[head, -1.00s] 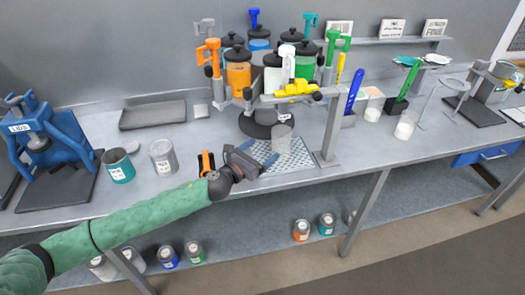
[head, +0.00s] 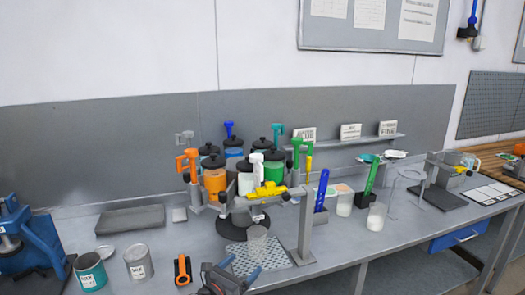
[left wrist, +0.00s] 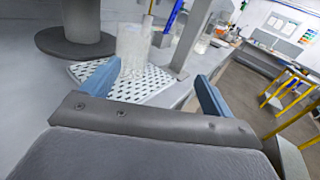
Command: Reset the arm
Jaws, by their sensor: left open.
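My left gripper (head: 238,276) is at the front edge of the bench, low in the head view. Its two blue fingertips are apart with nothing between them. In the left wrist view the open fingers (left wrist: 155,90) point toward a clear cup (left wrist: 132,48) that stands on a perforated drip tray (left wrist: 85,72). The cup also shows in the head view (head: 257,244), just beyond the gripper and apart from it. Most of my left arm is out of the head view. My right gripper is not in view.
A drum dispenser with several coloured canisters (head: 215,181) stands behind the cup. A blue press (head: 28,240) is at far left. Bench space lies right of the dispenser's post.

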